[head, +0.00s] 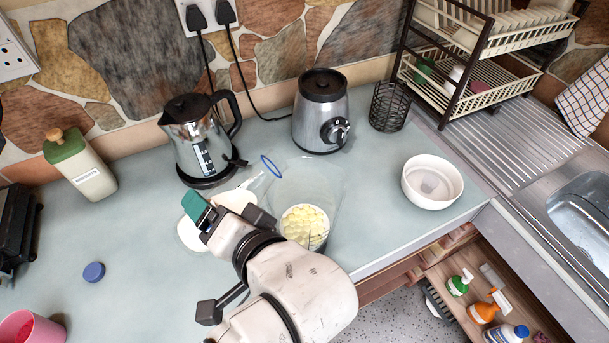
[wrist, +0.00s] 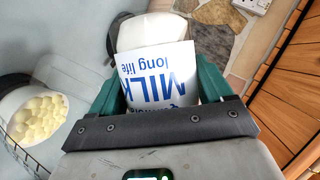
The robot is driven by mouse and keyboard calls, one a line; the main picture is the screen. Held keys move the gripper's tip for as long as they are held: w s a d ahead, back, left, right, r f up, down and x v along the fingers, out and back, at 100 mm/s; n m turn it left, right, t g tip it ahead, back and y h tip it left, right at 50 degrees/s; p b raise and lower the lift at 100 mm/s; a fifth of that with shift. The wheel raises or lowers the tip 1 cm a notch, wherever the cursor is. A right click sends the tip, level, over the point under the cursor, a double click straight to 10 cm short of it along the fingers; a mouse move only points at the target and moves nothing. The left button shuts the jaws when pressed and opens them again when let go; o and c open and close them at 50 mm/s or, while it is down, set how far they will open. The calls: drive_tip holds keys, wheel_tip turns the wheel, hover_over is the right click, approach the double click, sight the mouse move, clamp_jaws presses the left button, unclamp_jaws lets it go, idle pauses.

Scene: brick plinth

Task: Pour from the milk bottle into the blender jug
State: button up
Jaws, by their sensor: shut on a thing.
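My gripper (head: 226,214) is shut on the milk bottle (head: 236,199). In the wrist view the bottle's white label with blue "MILK long life" lettering (wrist: 158,75) lies between the green fingers (wrist: 160,92). In the head view the bottle is tilted, its clear neck and blue-ringed mouth toward the upper right. My gripper hides part of it. The clear blender jug (head: 325,190) stands on the worktop just right of the bottle, with pale yellow chunks in its bottom (head: 305,224). The chunks also show at the left of the wrist view (wrist: 38,118). I cannot tell whether milk is flowing.
A steel kettle (head: 195,145) and the blender base (head: 320,115) stand behind. A white bowl (head: 432,183) is at right, near the worktop edge. A green-topped container (head: 82,165) and a blue cap (head: 94,272) are at left. A drawer (head: 455,280) stands open below.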

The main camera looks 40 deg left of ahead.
sight(235, 208)
drive_tip(key=shift+w+d+r+n+t+h+p, duration=0.15)
drive_tip(key=shift+w+r+n+t+p, duration=0.15)
drive_tip(key=shift+r+n+p, duration=0.3)
drive_tip(key=shift+w+d+r+n+t+h+p, duration=0.1)
drive_tip(key=shift+w+r+n+t+h+p, duration=0.2)
drive_tip(key=shift+r, duration=0.35)
drive_tip(key=shift+w+f+n+t, duration=0.2)
drive_tip(key=shift+w+n+t, duration=0.1)
drive_tip(key=shift+w+n, duration=0.1)
drive_tip(key=shift+n, duration=0.4)
drive_tip(key=shift+r+n+t+h, duration=0.15)
drive_tip(key=shift+n+t+h, duration=0.15)
drive_tip(key=shift+t, duration=0.2)
drive_tip(key=shift+w+r+n+t, duration=0.2)
drive_tip(key=shift+r+n+t, duration=0.25)
drive_tip(key=shift+n+t, duration=0.5)
drive_tip(key=shift+w+d+f+n+t+h+b, duration=0.15)
drive_tip(key=shift+w+f+n+t+h+b, duration=0.1)
drive_tip(key=shift+n+t+b, duration=0.45)
drive_tip(key=shift+r+n, duration=0.1)
drive_tip(key=shift+n, duration=0.15)
drive_tip(key=shift+d, duration=0.1)
